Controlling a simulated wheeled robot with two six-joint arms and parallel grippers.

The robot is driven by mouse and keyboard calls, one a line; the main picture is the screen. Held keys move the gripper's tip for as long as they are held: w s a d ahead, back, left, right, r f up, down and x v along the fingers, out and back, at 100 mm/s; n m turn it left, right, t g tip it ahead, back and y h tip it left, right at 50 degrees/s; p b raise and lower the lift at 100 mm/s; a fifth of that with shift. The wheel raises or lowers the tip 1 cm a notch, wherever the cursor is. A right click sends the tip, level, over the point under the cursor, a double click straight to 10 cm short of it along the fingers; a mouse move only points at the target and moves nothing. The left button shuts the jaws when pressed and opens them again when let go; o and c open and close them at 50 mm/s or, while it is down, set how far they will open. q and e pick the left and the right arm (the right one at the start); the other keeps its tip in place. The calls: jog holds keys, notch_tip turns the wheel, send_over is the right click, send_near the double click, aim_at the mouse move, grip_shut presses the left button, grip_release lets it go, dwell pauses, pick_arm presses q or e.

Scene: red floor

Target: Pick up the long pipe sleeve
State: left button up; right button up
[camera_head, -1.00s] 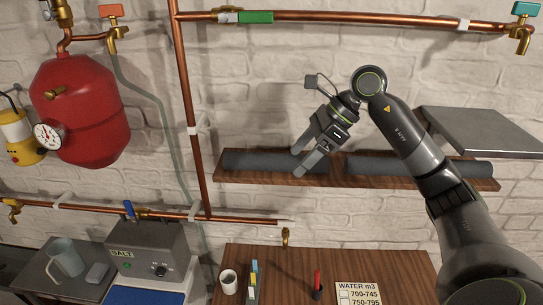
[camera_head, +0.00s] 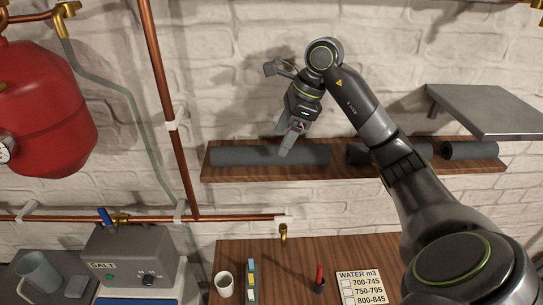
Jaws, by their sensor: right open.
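The long pipe sleeve (camera_head: 242,156) is a dark grey foam tube lying along the left part of the wooden wall shelf (camera_head: 330,171). My right gripper (camera_head: 286,148) points down over the right half of this sleeve, and its fingers overlap the sleeve in the picture. It is open; I cannot tell whether the fingers touch the sleeve. Two shorter grey sleeves lie farther right on the shelf, one partly behind my right arm (camera_head: 420,150) and one at the right end (camera_head: 470,150). My left gripper is not in view.
A vertical copper pipe (camera_head: 168,95) runs just left of the shelf. A grey metal shelf (camera_head: 490,108) juts out at the upper right. A red tank (camera_head: 45,110) hangs at the left.

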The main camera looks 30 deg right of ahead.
aim_at(274, 147)
jog(key=x, duration=0.4)
jog(key=shift+w+a+r+b, duration=0.1)
jog(key=shift+w+a+b, duration=0.1)
jog(key=shift+w+b, duration=0.15)
jog(key=shift+s+a+f, duration=0.1)
jog(key=shift+f, duration=0.45)
jog(key=c, duration=1)
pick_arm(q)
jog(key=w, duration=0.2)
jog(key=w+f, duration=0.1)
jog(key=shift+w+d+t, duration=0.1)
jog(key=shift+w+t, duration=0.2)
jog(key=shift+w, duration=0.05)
pick_arm(e)
jog(key=shift+c, duration=0.5)
